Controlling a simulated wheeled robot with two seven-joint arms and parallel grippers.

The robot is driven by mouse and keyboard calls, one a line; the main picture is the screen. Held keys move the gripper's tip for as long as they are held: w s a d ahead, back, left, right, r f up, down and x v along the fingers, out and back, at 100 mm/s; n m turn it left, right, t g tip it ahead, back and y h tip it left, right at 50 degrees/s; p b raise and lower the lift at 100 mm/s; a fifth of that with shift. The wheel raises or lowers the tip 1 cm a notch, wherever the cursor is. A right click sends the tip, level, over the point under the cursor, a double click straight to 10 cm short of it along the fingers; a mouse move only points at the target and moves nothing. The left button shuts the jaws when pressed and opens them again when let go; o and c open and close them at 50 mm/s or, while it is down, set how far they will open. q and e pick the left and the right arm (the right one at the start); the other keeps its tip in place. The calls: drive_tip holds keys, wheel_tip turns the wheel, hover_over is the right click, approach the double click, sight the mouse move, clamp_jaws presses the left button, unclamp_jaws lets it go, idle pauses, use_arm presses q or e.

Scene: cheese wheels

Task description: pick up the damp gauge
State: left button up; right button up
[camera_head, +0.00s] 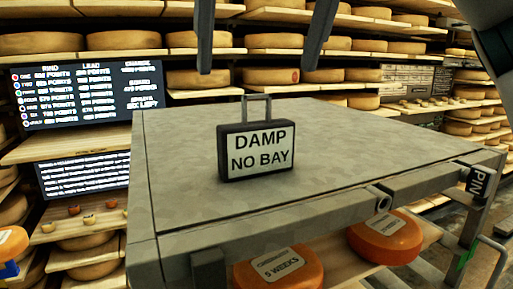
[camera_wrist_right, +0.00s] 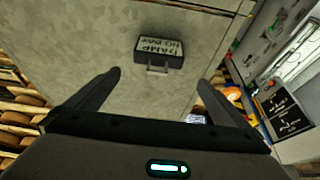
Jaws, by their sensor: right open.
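The damp gauge (camera_head: 257,150) is a dark box with a white face reading "DAMP NO BAY" and a grey loop handle on top. It stands upright on the grey table top (camera_head: 340,135). In the right wrist view the gauge (camera_wrist_right: 161,48) appears upside down, with its handle pointing toward the gripper. My right gripper (camera_head: 257,71) hangs above the gauge in the head view, fingers wide apart and empty. In the right wrist view its fingers (camera_wrist_right: 159,78) lie either side of the handle's line, apart from it. My left gripper is not in view.
Orange cheese wheels (camera_head: 385,238) sit on a shelf under the table top. Shelves of cheese wheels (camera_head: 271,76) stand behind, with dark text boards (camera_head: 88,92) at left. The table top around the gauge is clear.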

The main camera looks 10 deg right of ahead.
sight(253, 122)
drive_tip(key=x, duration=0.8)
drive_tip(key=shift+f+p, duration=0.2)
drive_tip(key=shift+p, duration=0.1)
drive_tip(key=shift+p+x, duration=0.5)
drive_tip(key=shift+x, duration=0.4)
drive_tip(key=x, duration=0.1)
drive_tip(key=p+x, duration=0.1)
drive_tip(key=shift+w+d+f, duration=0.15)
drive_tip(key=shift+d+f, duration=0.1)
drive_tip(key=shift+f, duration=0.5)
drive_tip(key=c, duration=1)
